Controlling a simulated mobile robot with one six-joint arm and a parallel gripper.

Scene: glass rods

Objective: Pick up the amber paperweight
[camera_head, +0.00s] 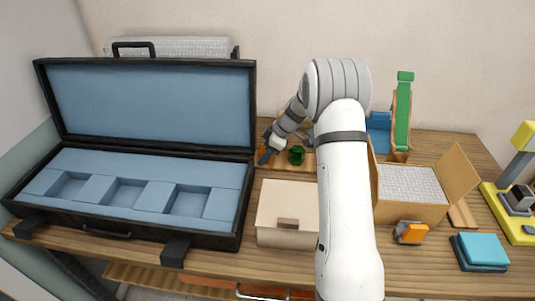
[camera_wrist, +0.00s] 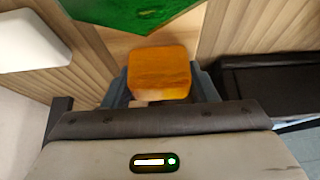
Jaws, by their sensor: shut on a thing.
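The amber paperweight (camera_wrist: 159,72) is an orange block with rounded corners, seen in the wrist view between my gripper's fingers. My gripper (camera_wrist: 160,88) is shut on it, with one grey-blue finger at each side. In the head view my gripper (camera_head: 266,152) is small and reaches down beside the open case, at the back of the table. Only a sliver of orange shows there. I cannot tell whether the paperweight touches the surface below it.
A dark green object (camera_head: 297,155) stands just right of my gripper, on a wooden tray or shelf. The open black case (camera_head: 245,200) with blue lining is close on the left. A cream box (camera_head: 285,205) stands in front. An orange and grey item (camera_head: 411,232) lies farther right.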

